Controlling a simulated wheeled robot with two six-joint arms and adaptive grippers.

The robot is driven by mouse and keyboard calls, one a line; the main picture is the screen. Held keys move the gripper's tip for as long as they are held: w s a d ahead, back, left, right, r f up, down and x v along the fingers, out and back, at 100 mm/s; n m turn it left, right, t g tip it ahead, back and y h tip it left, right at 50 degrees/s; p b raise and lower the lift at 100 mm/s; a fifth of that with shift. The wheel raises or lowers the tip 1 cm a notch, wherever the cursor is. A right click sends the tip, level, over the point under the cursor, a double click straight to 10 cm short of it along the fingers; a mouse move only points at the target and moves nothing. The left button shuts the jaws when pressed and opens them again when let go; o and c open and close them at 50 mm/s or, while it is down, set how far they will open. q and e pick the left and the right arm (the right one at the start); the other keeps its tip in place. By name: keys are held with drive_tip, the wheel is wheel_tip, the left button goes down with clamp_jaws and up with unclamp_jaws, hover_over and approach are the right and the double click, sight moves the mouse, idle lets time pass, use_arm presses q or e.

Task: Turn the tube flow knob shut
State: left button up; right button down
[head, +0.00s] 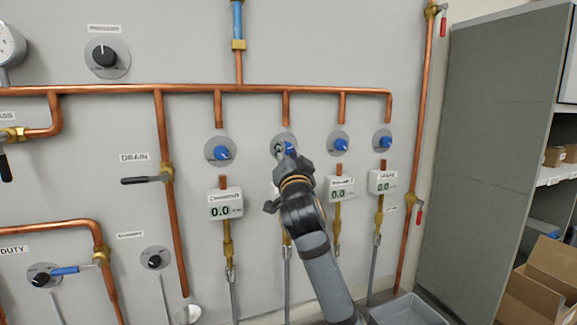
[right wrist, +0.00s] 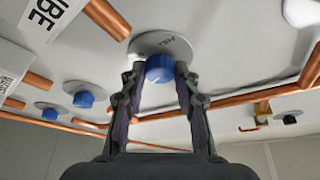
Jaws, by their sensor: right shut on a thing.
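The blue tube flow knob (head: 290,147) is on a round grey plate, second from left in the row of blue knobs in the head view. My right gripper (head: 283,156) reaches up to it and hides most of it and the display below. In the right wrist view the knob (right wrist: 159,66) sits between the two fingertips of my right gripper (right wrist: 160,75), which are shut on its sides. A white label (right wrist: 45,14) ending in "UBE" shows at the upper left there. My left gripper is not in view.
Other blue knobs (head: 220,152), (head: 340,144) and (head: 385,141) flank it closely. A copper pipe (head: 180,88) runs above. A display (head: 225,205) reading 0.0 hangs at left. A grey bin (head: 405,312) and cabinet (head: 480,150) stand at right.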

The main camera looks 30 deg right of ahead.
drive_tip(key=m+g+h+b, duration=0.1)
drive_tip(key=m+b, duration=0.1)
drive_tip(key=m, duration=0.1)
drive_tip(key=shift+a+m, duration=0.1)
drive_tip(key=shift+m, duration=0.3)
drive_tip(key=m+g+b, duration=0.1)
drive_tip(key=m, duration=0.3)
drive_tip(key=shift+r+g, duration=0.1)
drive_tip(key=shift+g, duration=0.3)
drive_tip(key=m, duration=0.1)
drive_tip(key=m+g+b, duration=0.1)
drive_tip(key=m, duration=0.1)
drive_tip(key=shift+r+m, duration=0.2)
drive_tip(key=shift+m, duration=0.1)
drive_tip(key=shift+m+g+y, duration=0.3)
drive_tip(key=shift+m+g, duration=0.4)
drive_tip(key=shift+m, duration=0.8)
drive_tip(key=c, duration=1)
unclamp_jaws()
